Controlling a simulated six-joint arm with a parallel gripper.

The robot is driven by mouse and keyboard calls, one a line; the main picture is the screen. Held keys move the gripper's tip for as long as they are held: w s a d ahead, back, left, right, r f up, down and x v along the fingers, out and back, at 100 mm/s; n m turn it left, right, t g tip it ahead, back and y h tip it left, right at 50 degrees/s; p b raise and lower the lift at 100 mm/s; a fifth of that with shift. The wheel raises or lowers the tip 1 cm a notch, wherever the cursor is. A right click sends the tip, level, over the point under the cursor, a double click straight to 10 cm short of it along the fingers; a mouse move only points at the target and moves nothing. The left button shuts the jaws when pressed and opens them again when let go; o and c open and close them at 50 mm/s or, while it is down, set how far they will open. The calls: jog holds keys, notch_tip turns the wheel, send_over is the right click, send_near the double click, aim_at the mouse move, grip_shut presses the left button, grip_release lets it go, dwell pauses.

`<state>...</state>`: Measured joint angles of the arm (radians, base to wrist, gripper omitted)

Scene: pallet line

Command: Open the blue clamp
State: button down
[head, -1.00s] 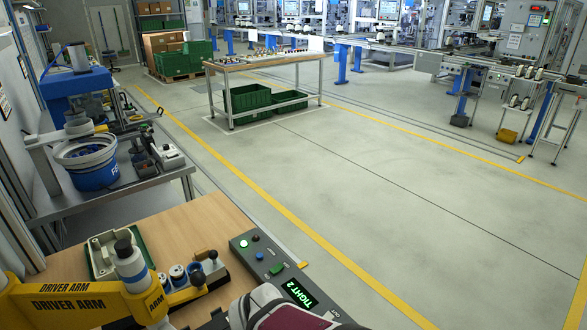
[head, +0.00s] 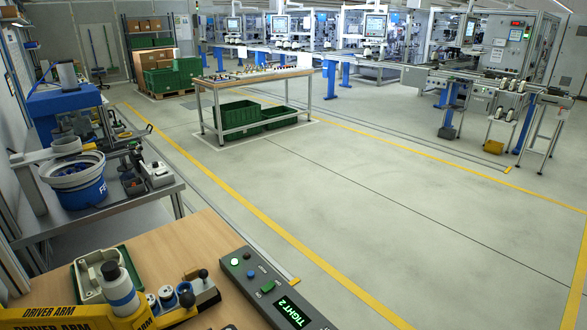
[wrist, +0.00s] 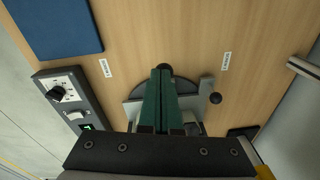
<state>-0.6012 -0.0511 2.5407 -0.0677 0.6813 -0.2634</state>
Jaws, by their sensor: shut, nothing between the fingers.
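My gripper (wrist: 164,70) shows in the wrist view with its two green fingers together and nothing between them. It points down over a round dark plate with a grey fixture (wrist: 132,110), partly hidden behind the fingers. A grey lever with a black ball knob (wrist: 215,98) stands just right of the fingers, apart from them. I cannot make out for sure which part is the blue clamp.
A control box (head: 265,285) reading "TIGHT 2" stands right of the fixture; it also shows in the wrist view (wrist: 72,98). A yellow driver arm (head: 60,318) and a pale housing (head: 92,280) are at the left. A blue mat (wrist: 58,25) lies on the wooden bench.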

notch_tip(320, 180, up, 15)
jog(key=d, duration=0.1)
jog(key=s+d+f+m, duration=0.4)
jog(key=d+f+m, duration=0.2)
jog(key=d+m, duration=0.3)
jog(key=m, duration=0.3)
jog(key=shift+s+d+f+y, duration=0.2)
jog(key=shift+s+y, duration=0.2)
